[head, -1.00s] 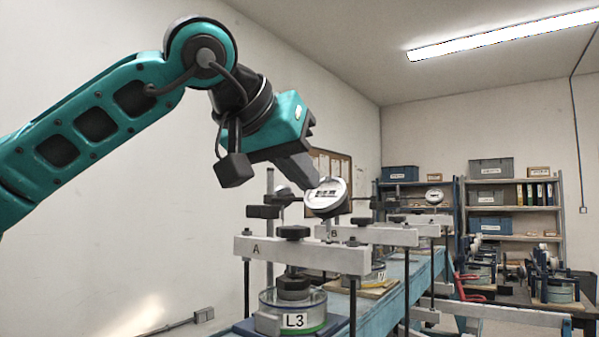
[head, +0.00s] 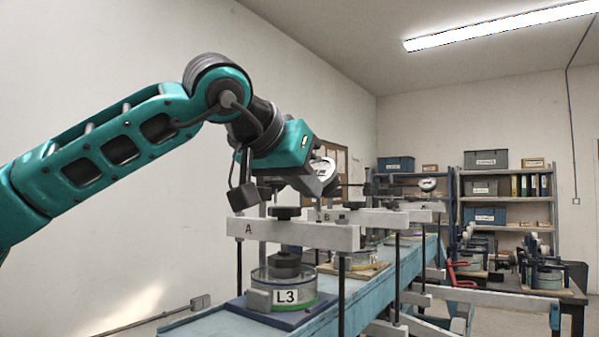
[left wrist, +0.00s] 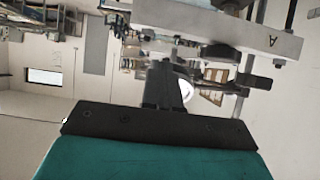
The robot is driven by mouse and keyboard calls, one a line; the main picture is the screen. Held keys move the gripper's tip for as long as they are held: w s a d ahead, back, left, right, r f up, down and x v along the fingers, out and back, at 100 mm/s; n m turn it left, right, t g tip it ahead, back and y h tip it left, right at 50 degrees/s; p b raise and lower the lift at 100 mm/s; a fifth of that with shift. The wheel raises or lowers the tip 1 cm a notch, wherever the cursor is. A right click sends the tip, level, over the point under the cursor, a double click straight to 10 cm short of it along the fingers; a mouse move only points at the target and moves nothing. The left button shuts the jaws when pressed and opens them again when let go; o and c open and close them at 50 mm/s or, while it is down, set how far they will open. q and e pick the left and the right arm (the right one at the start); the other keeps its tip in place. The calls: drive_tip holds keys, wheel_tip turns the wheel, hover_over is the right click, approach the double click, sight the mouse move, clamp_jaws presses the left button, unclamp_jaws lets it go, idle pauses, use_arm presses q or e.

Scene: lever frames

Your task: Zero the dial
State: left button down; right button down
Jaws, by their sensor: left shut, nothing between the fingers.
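The round white-faced dial (head: 325,167) is mounted above the row of lever frames in the head view; my gripper covers its lower part, and its reading is not legible. My left gripper (head: 322,184) is shut and empty, in front of the dial in this view; I cannot tell whether it touches it. In the left wrist view the shut fingers (left wrist: 160,88) point away from the camera, and part of a round white face (left wrist: 186,88) shows beside them. Frame A (head: 290,231) stands nearest, over a round cell marked L3 (head: 288,297). My right gripper is not in view.
A second dial (head: 428,184) stands farther back above the blue bench (head: 205,325). Crossbeams, posts and black knobs (head: 286,213) crowd the space below my gripper. Shelves (head: 507,198) and another table with equipment (head: 547,277) stand at the right.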

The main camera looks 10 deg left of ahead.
use_arm(q)
drive_tip(key=shift+w+f, duration=0.1)
drive_tip(key=shift+f, duration=0.2)
idle(0.4)
drive_tip(key=shift+w+a+p, duration=0.1)
drive_tip(key=shift+a+p, duration=0.05)
drive_tip(key=shift+p, duration=0.2)
drive_tip(key=shift+w+a+r+p, duration=0.2)
drive_tip(key=shift+w+a+p, duration=0.2)
drive_tip(key=shift+a+p, duration=0.45)
drive_tip(key=shift+w+a+r+p, duration=0.15)
drive_tip(key=shift+w+a+p, duration=0.25)
drive_tip(key=shift+a+p, duration=0.4)
drive_tip(key=shift+w+a, duration=0.1)
drive_tip(key=shift+f, duration=0.1)
